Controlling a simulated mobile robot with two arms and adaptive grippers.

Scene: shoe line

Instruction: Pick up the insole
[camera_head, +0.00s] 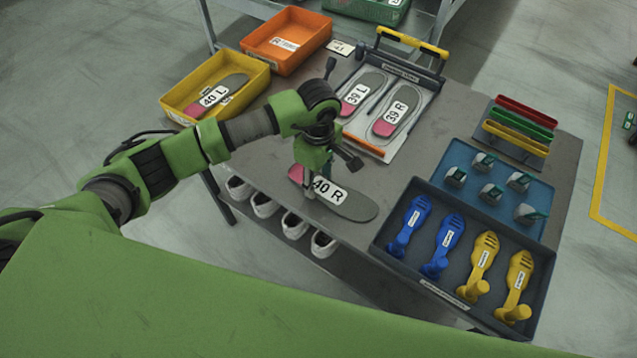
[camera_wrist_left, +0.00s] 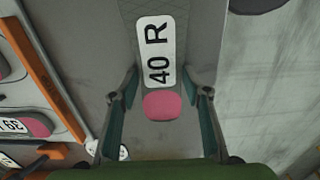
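A grey insole with a pink heel patch and a "40 R" label (camera_head: 352,203) lies on the dark table near its front left edge. It also shows in the left wrist view (camera_wrist_left: 160,60), label and pink patch in line between the fingers. My left gripper (camera_head: 311,188) is over the pink end of this insole. In the left wrist view the left gripper (camera_wrist_left: 160,125) has its two fingers spread on either side of the pink patch, with gaps to both. Part of the insole's pink end is hidden by the gripper in the head view. My right gripper is not in view.
A yellow bin (camera_head: 176,104) holds a "40 L" insole (camera_head: 222,92). An orange bin (camera_head: 284,57) stands behind it. A board with "39 L" and "39 R" insoles (camera_head: 398,106) lies behind the gripper. A dark tray (camera_head: 388,264) holds blue and yellow shoe-shaped tools. White shoes (camera_head: 264,204) sit on a lower shelf.

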